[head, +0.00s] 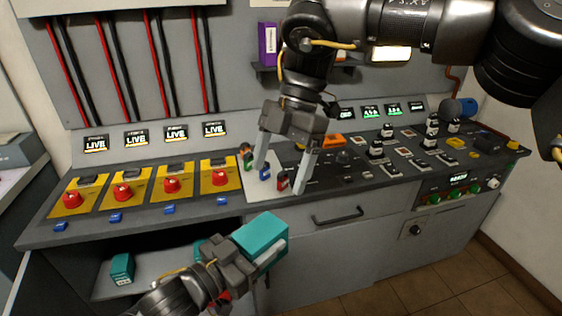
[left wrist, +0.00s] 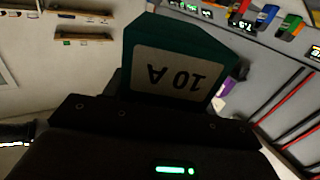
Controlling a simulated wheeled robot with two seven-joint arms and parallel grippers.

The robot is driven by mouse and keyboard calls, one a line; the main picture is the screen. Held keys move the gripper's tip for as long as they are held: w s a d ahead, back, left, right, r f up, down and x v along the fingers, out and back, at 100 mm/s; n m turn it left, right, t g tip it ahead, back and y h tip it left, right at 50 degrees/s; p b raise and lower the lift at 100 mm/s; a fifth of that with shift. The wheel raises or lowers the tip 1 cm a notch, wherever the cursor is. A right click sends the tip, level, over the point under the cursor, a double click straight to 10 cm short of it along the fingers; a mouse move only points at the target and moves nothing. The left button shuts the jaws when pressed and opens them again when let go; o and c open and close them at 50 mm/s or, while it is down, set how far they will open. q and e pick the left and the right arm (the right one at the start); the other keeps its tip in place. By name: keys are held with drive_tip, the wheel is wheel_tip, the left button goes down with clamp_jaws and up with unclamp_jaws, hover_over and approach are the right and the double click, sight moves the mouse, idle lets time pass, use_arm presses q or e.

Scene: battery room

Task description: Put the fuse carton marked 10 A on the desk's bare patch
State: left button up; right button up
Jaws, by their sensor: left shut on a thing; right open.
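A teal carton (head: 262,232) is held by my left gripper (head: 238,256), in front of the desk's front edge and apart from it. In the left wrist view, the carton (left wrist: 178,62) shows a pale label reading 10 A, upside down. A pale patch (head: 253,187) lies on the desk top, right of the red knobs. Small green, blue and red pieces stand at it. My right gripper (head: 279,179) is open and points down over this patch, its fingers apart on either side of the blue piece. Whether it touches anything is unclear.
Another teal carton (head: 122,267) stands on the open shelf (head: 150,282) under the desk; a further teal shape (head: 201,250) is partly hidden behind my left arm. Red knobs (head: 171,185) on yellow plates fill the desk's left. Switches crowd its right. A drawer handle (head: 338,216) sticks out below.

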sight(261, 230)
drive_tip(key=x, duration=1.1)
drive_tip(key=shift+s+a+f, duration=0.1)
drive_tip(key=shift+a+f, duration=0.05)
drive_tip(key=shift+f, duration=0.05)
drive_tip(key=c, duration=1.4)
use_arm(q)
drive_tip(key=o, duration=1.3)
use_arm(e)
drive_tip(key=shift+r, duration=0.1)
use_arm(q)
drive_tip(key=shift+o, duration=0.5)
